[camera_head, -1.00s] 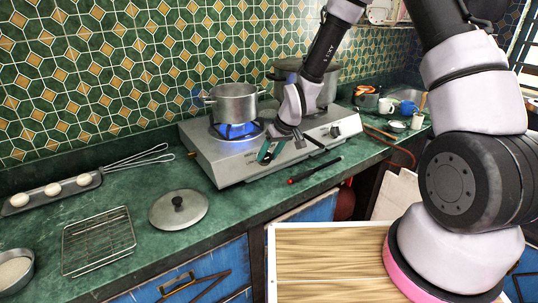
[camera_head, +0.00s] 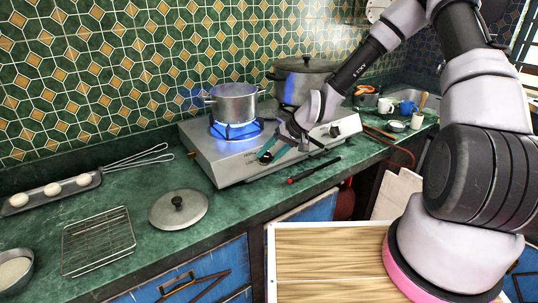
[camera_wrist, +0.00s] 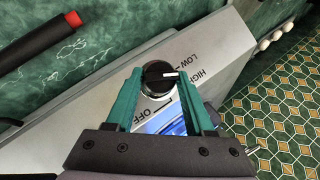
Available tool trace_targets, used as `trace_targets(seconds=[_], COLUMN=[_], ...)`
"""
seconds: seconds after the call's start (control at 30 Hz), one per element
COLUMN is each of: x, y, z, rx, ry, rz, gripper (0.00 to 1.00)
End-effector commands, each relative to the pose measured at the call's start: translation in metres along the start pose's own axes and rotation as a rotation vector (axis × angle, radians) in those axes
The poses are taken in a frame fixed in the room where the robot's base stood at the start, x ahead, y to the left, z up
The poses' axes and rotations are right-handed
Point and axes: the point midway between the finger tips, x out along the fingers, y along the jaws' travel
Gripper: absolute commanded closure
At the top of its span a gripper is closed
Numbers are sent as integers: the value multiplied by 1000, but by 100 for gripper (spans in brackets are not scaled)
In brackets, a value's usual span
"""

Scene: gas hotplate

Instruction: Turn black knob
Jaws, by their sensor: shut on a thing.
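The black knob (camera_wrist: 157,77) is on the front panel of the silver gas hotplate (camera_head: 215,157). In the wrist view it sits between the two green fingers of my gripper (camera_wrist: 159,78), which is shut on it. The knob's white mark points right, roughly toward the HIGH label; LOW and OFF labels also show. In the head view my gripper (camera_head: 276,152) is at the left part of the front panel and hides this knob. A second knob (camera_head: 335,131) shows farther right. A large blue flame (camera_head: 236,130) burns under the left pot (camera_head: 234,102).
A large lidded pot (camera_head: 297,84) stands on the right burner. A black stick with a red tip (camera_head: 314,170) lies on the counter before the hotplate. A pot lid (camera_head: 178,209) and wire rack (camera_head: 98,241) lie left. Mugs (camera_head: 385,105) stand at the right.

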Motion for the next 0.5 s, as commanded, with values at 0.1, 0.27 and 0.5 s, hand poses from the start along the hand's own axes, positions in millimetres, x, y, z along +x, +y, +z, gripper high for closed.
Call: trace_targets(seconds=[0.1, 0.27, 0.5], x=[0, 0, 1], y=[4, 5, 6], z=[0, 0, 1], rx=[78, 156, 231], ry=[8, 15, 21], rz=[-54, -114, -169], gripper=[100, 100, 100])
